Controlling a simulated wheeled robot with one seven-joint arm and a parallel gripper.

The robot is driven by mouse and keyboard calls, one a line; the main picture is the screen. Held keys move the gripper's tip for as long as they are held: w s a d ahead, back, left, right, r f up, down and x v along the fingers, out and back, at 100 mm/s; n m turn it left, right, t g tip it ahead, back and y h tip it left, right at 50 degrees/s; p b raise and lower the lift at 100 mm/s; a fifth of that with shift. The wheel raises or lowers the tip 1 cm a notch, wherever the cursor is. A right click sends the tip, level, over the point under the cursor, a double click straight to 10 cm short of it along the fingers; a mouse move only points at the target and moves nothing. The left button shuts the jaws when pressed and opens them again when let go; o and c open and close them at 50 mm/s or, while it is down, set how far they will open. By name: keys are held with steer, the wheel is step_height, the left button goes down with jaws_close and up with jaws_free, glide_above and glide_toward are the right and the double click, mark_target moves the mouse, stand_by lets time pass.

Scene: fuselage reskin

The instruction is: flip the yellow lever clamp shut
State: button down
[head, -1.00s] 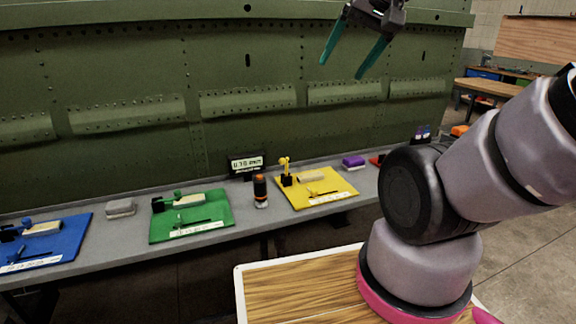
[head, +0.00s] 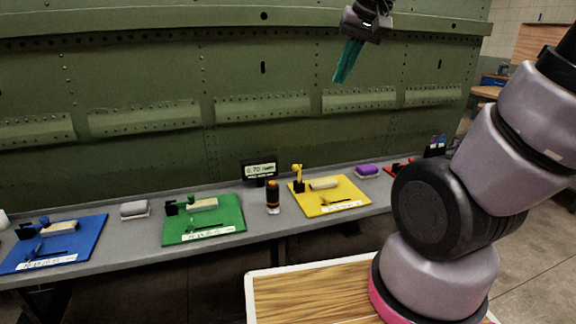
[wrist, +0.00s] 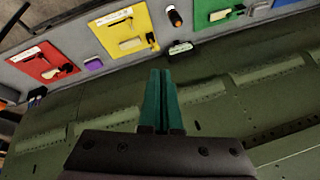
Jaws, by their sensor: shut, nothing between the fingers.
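The yellow lever clamp (head: 297,178) stands at the left rear of the yellow board (head: 352,200) on the grey bench. Its yellow lever points up from a black base, and a pale block lies beside it. In the wrist view the clamp (wrist: 151,40) shows small at the right edge of the yellow board (wrist: 112,22). My gripper (head: 340,80) is high above the bench in front of the green fuselage panel, apart from the clamp. Its green fingers (wrist: 160,75) are shut together with nothing between them.
A green board (head: 235,226) and a blue board (head: 85,245) with similar clamps lie to the left. A black and orange cylinder (head: 272,197) and a display (head: 258,170) stand near the yellow board. A purple block (head: 367,170) lies to its right. The riveted panel (head: 150,80) rises behind the bench.

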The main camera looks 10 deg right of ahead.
steer(key=w+a+f+n+g+h, duration=0.1)
steer(key=w+a+f+n+h, duration=0.1)
steer(key=w+a+f, duration=0.5)
steer(key=w+a+f+n+g+h, duration=0.2)
steer(key=w+a+f+n, duration=0.3)
steer(key=w+f, duration=0.7)
step_height(320, 180, down, 3)
steer(key=a+h, duration=0.1)
steer(key=a, duration=0.1)
steer(key=shift+w+a+f+g+h, duration=0.2)
steer(key=shift+a+g+h, duration=0.1)
steer(key=w+d+f, duration=0.3)
steer(key=d+f, duration=0.3)
steer(key=f, duration=0.3)
steer(key=shift+d+f, duration=0.35)
steer(key=shift+d, duration=0.05)
steer(key=shift+d, duration=0.1)
